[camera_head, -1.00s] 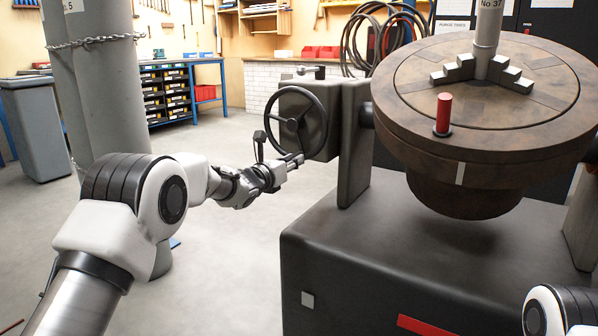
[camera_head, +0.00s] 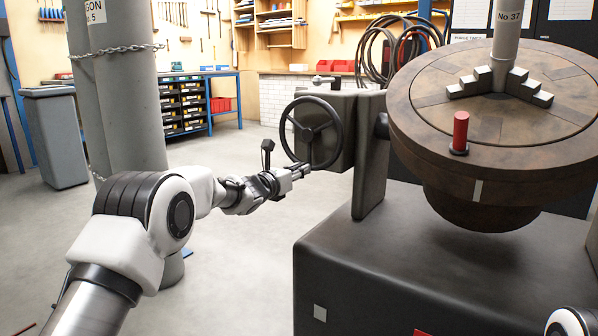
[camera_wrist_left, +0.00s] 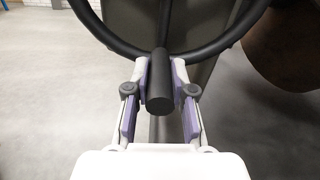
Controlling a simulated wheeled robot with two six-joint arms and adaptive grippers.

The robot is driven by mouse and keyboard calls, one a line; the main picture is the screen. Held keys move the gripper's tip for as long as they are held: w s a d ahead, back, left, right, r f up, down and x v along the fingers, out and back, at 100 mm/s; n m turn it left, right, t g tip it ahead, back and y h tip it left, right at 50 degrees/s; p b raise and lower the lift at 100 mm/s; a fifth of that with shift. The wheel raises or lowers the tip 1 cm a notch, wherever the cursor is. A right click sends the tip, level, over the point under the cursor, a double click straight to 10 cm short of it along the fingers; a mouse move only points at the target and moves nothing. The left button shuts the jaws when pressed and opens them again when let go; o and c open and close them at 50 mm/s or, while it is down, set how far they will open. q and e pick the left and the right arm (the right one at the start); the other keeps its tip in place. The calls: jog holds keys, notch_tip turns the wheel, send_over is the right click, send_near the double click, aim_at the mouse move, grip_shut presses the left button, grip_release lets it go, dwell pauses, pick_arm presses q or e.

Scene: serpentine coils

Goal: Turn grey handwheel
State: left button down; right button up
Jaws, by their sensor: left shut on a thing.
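The grey handwheel (camera_head: 338,121) is a dark ring with spokes, on the left face of a dark gearbox beside the round table. My left gripper (camera_head: 303,170) is at the wheel's lower rim. In the left wrist view, my left gripper (camera_wrist_left: 161,75) has its fingers on both sides of a dark cylindrical handle (camera_wrist_left: 160,95) that sticks out from the handwheel rim (camera_wrist_left: 215,48). The fingers are shut on this handle. My right gripper is out of view; only a piece of my right arm shows at the lower right corner.
A round brown table (camera_head: 420,140) with a red peg (camera_head: 460,130) and stepped jaws stands on a dark base (camera_head: 400,260). A grey column with a chain (camera_head: 118,50) and a grey bin (camera_head: 55,135) are at left. The floor between is clear.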

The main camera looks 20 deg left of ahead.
pick_arm(q)
jog(key=c, duration=1)
grip_release()
jog(key=shift+a, duration=0.15)
jog(key=v, duration=1.2)
jog(key=shift+r, duration=0.1)
